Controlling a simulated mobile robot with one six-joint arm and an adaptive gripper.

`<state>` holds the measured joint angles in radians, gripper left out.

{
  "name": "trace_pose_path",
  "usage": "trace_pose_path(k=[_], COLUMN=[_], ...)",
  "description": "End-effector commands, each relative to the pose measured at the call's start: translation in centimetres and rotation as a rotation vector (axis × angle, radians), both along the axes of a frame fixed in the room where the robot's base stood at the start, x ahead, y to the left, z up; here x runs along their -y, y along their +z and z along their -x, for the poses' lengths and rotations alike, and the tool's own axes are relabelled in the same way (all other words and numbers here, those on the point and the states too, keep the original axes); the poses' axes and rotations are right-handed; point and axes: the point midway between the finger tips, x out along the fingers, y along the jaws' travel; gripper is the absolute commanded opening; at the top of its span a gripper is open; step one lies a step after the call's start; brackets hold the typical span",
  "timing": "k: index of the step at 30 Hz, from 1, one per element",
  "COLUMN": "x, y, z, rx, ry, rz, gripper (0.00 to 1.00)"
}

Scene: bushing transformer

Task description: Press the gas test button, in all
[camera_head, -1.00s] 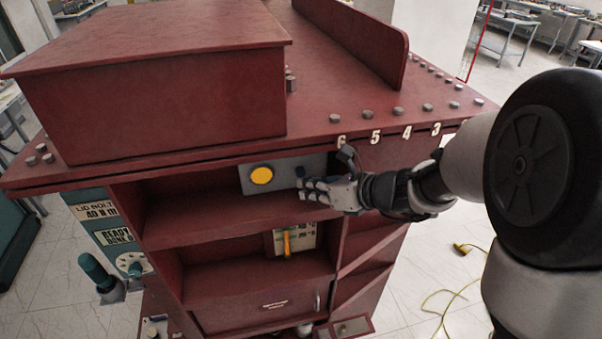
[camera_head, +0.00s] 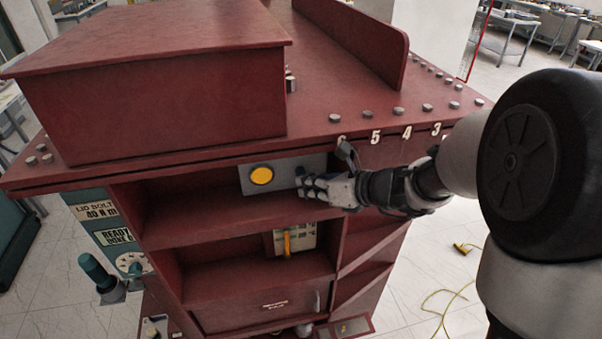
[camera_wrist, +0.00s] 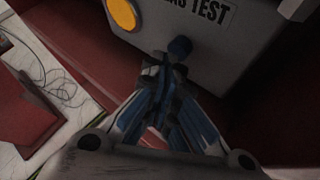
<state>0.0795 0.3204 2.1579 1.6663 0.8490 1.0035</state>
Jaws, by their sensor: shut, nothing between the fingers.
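The gas test box (camera_head: 285,178) is a grey box on the upper shelf of the red cabinet. It carries a round yellow disc (camera_head: 261,175), also seen in the wrist view (camera_wrist: 122,14). In the wrist view, a small dark blue button (camera_wrist: 180,47) stands out just below a partly cut-off label ending in "TEST" (camera_wrist: 205,10). My gripper (camera_wrist: 160,68) is shut and empty, its fingertips just short of or against the button; I cannot tell if they touch. In the head view my gripper (camera_head: 303,184) covers the button's area at the box's right end.
The cabinet's top edge with bolts (camera_head: 334,118) overhangs the shelf just above my gripper. A lower shelf holds a small panel with a yellow handle (camera_head: 287,242). A teal panel (camera_head: 115,235) stands at the left. A yellow cable (camera_head: 445,300) lies on the floor at the right.

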Motion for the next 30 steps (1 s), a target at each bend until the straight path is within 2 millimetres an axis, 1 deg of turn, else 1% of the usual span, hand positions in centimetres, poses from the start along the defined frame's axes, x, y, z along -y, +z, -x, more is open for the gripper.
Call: trace_pose_path(k=[30], x=[-0.26], y=[0.04], z=[-0.96], rx=[0.001], ry=[-0.001], rz=[0.0], gripper=[0.0])
